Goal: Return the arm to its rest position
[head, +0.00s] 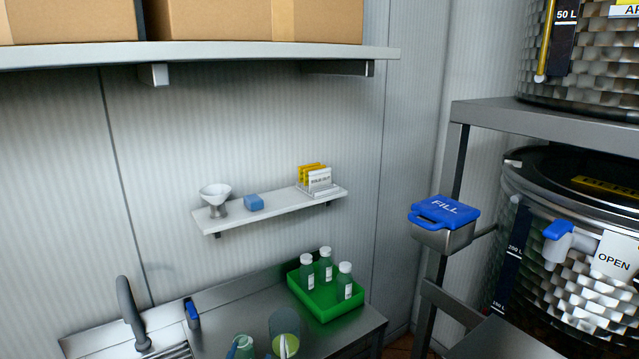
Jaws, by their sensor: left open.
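I see neither of my grippers and neither of my arms in the head view. The steel counter (240,308) below the wall shelf shows no arm over its visible part. What lies below the bottom edge of the picture is hidden.
A green tray (325,315) with three capped bottles stands on the counter. Two vessels (285,325) stand by the bottom edge, near a dark faucet (128,312). A small shelf (270,212) holds a funnel and blue block. A blue-lidded FILL box (443,222) and steel tank (570,262) are right.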

